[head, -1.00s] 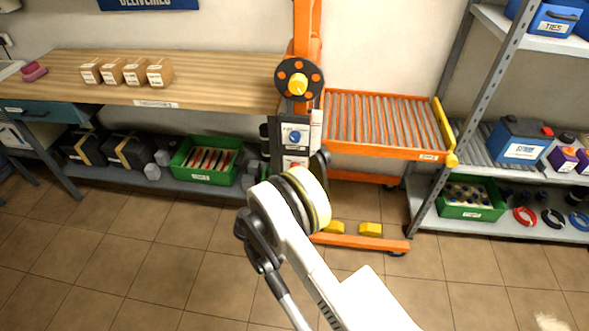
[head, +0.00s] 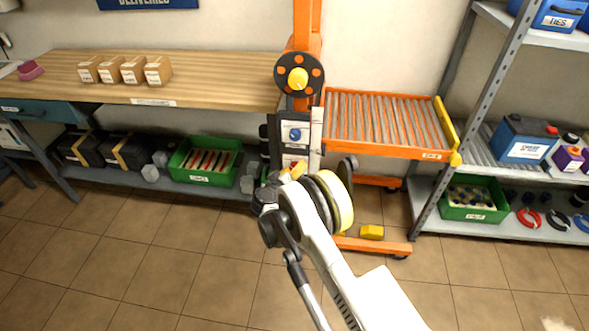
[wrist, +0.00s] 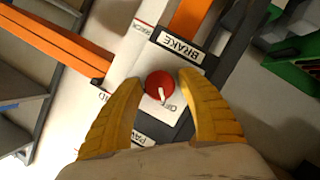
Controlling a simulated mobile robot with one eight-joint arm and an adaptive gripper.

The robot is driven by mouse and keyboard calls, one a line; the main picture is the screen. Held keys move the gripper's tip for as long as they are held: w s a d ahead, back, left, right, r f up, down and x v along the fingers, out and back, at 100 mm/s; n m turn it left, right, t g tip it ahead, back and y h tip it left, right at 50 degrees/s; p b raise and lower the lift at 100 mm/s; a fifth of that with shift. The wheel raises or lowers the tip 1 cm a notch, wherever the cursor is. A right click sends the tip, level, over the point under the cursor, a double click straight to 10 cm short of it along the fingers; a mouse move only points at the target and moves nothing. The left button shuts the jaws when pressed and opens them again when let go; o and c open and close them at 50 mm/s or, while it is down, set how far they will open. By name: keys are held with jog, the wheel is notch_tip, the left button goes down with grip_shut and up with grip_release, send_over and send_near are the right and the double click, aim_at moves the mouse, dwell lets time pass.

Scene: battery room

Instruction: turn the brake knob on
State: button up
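The brake knob (wrist: 159,85) is a round red knob with a white pointer, on a white panel under a label reading BRAKE (wrist: 182,48) in the wrist view. The pointer is angled toward the lettering on the plate, which I cannot read surely. My gripper (wrist: 156,76) is open, with its yellow fingers on either side of the knob and no clear contact. In the head view my gripper (head: 293,171) is at the lower part of the orange lift's control panel, and my arm hides the red knob. A blue knob (head: 295,134) shows higher on that panel.
The orange lift has a black handwheel (head: 299,75) above the panel and a roller platform (head: 385,124) to the right. A wooden workbench (head: 215,75) stands left, with a green bin (head: 203,178) beneath. A grey shelf unit (head: 470,150) stands right. The foreground floor is clear.

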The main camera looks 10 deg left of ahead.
jog(key=c, duration=0.8)
jog(key=shift+o, duration=0.2)
jog(key=m+y, duration=0.2)
jog(key=m, duration=0.1)
jog(key=shift+d+g, duration=0.1)
jog(key=shift+g, duration=0.2)
jog(key=m+y, duration=0.2)
jog(key=m, duration=0.1)
jog(key=m+y, duration=0.2)
jog(key=m, duration=0.1)
jog(key=shift+y, duration=0.3)
jog(key=shift+m+y, duration=0.9)
jog(key=shift+m, duration=0.7)
jog(key=shift+t, duration=0.4)
